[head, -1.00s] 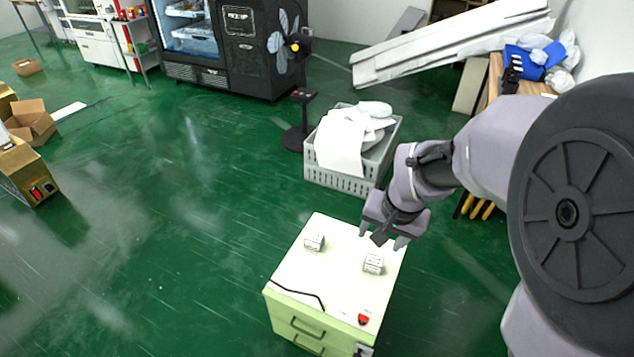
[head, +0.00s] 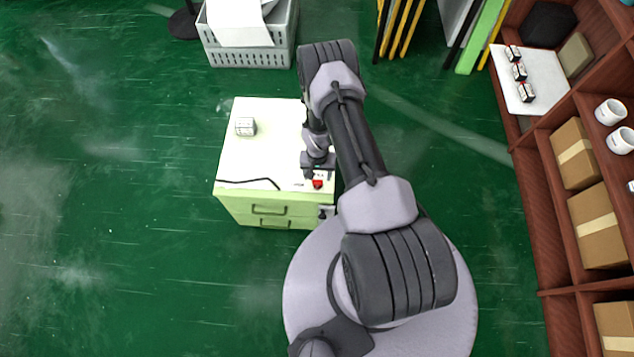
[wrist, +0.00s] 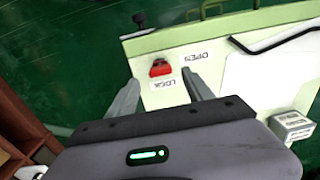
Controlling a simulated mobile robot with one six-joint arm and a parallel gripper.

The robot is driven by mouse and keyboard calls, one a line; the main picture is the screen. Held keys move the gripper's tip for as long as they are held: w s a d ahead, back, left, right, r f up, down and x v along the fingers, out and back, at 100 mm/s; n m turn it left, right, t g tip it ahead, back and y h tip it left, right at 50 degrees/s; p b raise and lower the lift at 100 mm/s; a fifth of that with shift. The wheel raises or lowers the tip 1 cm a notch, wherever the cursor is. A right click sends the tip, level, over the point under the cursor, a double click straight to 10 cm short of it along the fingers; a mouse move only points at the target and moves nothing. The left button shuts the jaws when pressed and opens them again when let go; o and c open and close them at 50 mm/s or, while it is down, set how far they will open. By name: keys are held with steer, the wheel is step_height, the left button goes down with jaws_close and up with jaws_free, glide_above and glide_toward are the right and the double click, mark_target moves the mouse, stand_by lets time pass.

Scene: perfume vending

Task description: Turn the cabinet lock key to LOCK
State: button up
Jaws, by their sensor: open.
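The cabinet (head: 262,160) is pale green with a white top and stands on the green floor; its top also shows in the wrist view (wrist: 240,90). A red lock key (head: 317,184) sits at its front right corner. In the wrist view the red key (wrist: 160,68) lies just beyond and between my fingertips, with OPEN printed to its right and LOCK below it. Which way the key points is unclear. My gripper (head: 318,173) is open and low over that corner. Its fingers (wrist: 161,80) straddle the LOCK label, with nothing held.
A small white box (head: 245,126) stands on the cabinet top; a box also shows in the wrist view (wrist: 291,128). A grey crate (head: 225,55) stands behind, brown shelves (head: 545,215) to the right. Floor left of the cabinet is clear.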

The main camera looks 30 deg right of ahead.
mark_target(317, 180)
step_height(317, 180, down, 5)
steer(key=shift+f+b, duration=0.1)
steer(key=shift+b, duration=0.6)
jaws_close()
